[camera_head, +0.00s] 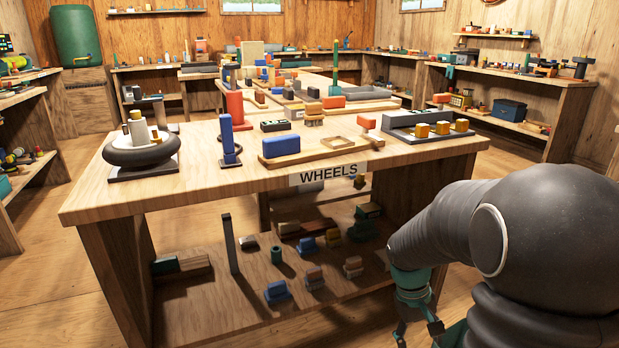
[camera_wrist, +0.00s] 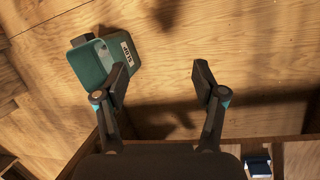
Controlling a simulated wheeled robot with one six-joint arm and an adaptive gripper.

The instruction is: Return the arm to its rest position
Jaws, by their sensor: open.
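My arm (camera_head: 470,235) is folded at the lower right of the head view, in front of the workbench's right side. My gripper (camera_head: 418,330) hangs low there, fingers downward, beyond the bench's front edge. In the wrist view my gripper (camera_wrist: 161,78) is open, with its two fingers well apart and nothing between them. Bare wooden floor (camera_wrist: 165,50) shows beyond the fingers. The outer part of the hand is partly hidden by the arm in the head view.
A workbench (camera_head: 100,203) labelled WHEELS stands ahead, with wheel parts on top and several blocks on its lower shelf. A green labelled bin (camera_wrist: 92,62) is on the floor near the left finger. A blue item (camera_wrist: 258,166) sits at the lower right. Open floor lies left.

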